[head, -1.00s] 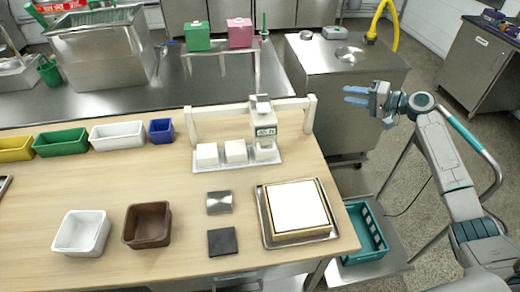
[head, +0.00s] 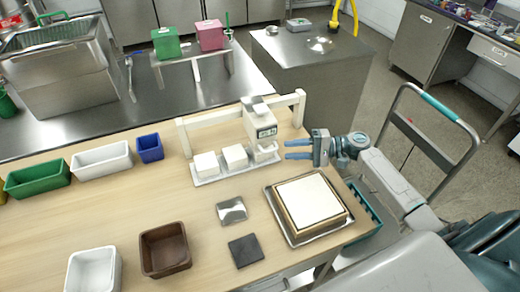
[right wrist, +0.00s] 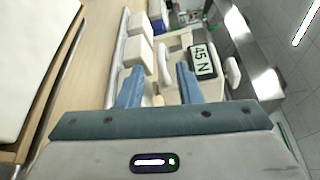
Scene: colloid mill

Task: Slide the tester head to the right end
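The tester head (head: 259,121) is a white block with a small display on the rail (head: 216,117) of a white frame, near its right end. The display (right wrist: 203,62) reads 45 N in the right wrist view. White blocks (head: 206,163) (head: 236,156) stand in a row on the base below, with another white part under the head. My right gripper (head: 297,149) has blue fingers, apart and pointing left, just right of the head's lower part. In the right wrist view the open fingers (right wrist: 159,85) have the tester beyond them; contact is unclear. My left gripper is out of view.
A tray (head: 281,219) with a white-topped square board lies in front of the gripper. A metal block (head: 231,210) and a dark square (head: 245,250) lie left of it. Brown (head: 165,249) and white (head: 92,272) bins stand at the front left.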

